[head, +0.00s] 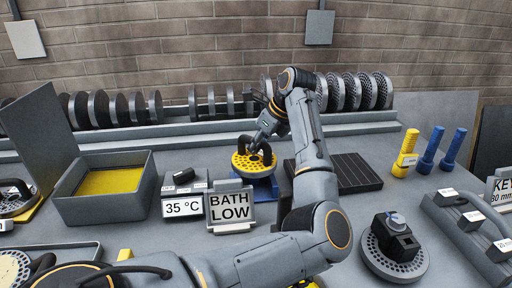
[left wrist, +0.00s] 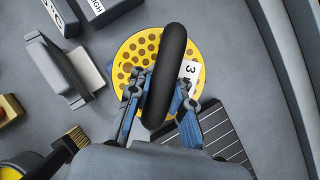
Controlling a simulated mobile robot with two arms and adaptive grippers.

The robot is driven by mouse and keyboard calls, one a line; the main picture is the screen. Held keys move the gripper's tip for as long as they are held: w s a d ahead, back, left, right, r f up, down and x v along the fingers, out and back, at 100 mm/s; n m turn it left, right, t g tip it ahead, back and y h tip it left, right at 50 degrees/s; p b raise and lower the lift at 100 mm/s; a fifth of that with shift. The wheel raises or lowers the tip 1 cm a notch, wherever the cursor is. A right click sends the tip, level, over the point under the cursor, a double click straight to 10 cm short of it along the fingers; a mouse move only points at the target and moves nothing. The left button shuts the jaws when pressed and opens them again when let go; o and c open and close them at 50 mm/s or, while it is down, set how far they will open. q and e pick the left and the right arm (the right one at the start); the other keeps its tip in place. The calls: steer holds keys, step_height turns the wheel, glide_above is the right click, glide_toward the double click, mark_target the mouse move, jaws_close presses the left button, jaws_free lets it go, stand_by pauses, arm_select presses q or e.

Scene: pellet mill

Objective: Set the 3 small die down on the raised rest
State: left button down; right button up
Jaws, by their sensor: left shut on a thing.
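The yellow, round, perforated small die (head: 242,161) is at mid-table in the head view, with a black arched handle on top. In the left wrist view the die (left wrist: 130,52) bears a white label with a 3. My left gripper (head: 262,150) is shut on the black handle (left wrist: 172,60), one finger on each side in the left wrist view (left wrist: 165,95). A blue stand (head: 265,190), seemingly the raised rest, shows directly under the die. I cannot tell whether the die touches it. My right gripper is not in view.
A BATH LOW sign (head: 230,207) and a 35 °C block (head: 184,208) stand close in front. A grey bath with yellow contents (head: 103,210) is at left. A black slotted mat (head: 352,172) lies right of the stand. Racked dies (head: 330,92) line the back.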

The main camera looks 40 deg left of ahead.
arm_select(q)
steer(key=shift+f+b, duration=0.6)
steer(key=shift+b, duration=0.05)
steer(key=shift+f, duration=0.1)
steer(key=shift+f+b, duration=0.45)
steer(key=shift+b, duration=0.1)
steer(key=shift+f, duration=0.15)
stand_by(0.5)
steer(key=shift+f+b, duration=0.1)
steer(key=shift+b, duration=0.3)
